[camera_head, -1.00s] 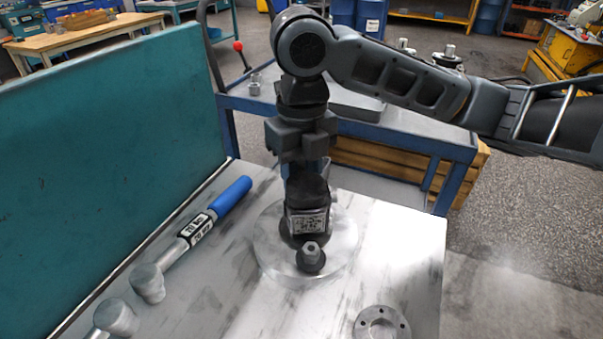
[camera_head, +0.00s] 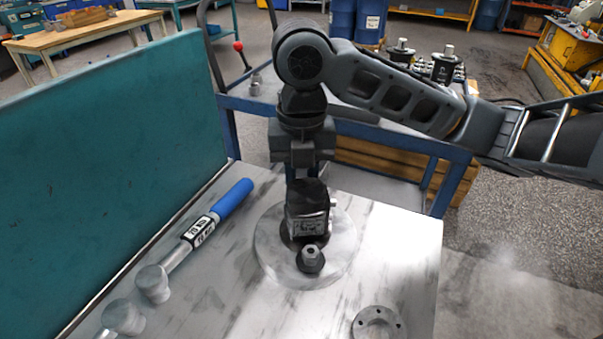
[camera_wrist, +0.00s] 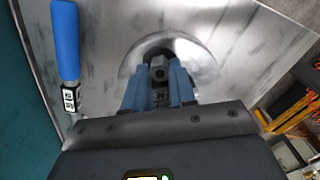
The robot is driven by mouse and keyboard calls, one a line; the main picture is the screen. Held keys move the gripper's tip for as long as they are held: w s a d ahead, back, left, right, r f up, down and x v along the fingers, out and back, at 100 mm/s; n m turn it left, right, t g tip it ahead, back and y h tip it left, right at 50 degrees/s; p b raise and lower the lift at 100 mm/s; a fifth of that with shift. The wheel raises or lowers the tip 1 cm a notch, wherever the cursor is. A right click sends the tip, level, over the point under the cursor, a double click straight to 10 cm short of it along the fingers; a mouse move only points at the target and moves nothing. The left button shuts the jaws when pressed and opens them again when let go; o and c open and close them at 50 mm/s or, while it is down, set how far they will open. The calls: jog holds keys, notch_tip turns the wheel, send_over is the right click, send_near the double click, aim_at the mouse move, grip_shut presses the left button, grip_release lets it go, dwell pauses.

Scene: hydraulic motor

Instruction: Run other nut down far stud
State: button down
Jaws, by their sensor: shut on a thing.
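The black hydraulic motor (camera_head: 307,208) stands upright on a round metal plate (camera_head: 343,258) on the bench. A grey nut (camera_head: 311,256) sits at the near side of its flange. My gripper comes down behind the motor, and the motor hides its fingertips and the far stud in the head view. In the wrist view the blue fingers of my gripper (camera_wrist: 158,74) are closed in around a small grey hex nut (camera_wrist: 158,73). I cannot tell how far the nut is down the stud.
A blue-handled torque wrench (camera_head: 207,228) lies on the bench at the left, beside the teal panel (camera_head: 100,170). A round flange with holes (camera_head: 378,325) lies at the front right. A blue cart (camera_head: 400,140) stands behind the bench.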

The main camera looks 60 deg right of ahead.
jog(key=shift+r+m+p, duration=0.1)
jog(key=shift+m+p, duration=0.4)
jog(key=shift+m, duration=0.7)
jog(key=shift+m+p, duration=0.45)
jog(key=shift+m, duration=0.65)
jog(key=c, duration=1.2)
grip_release()
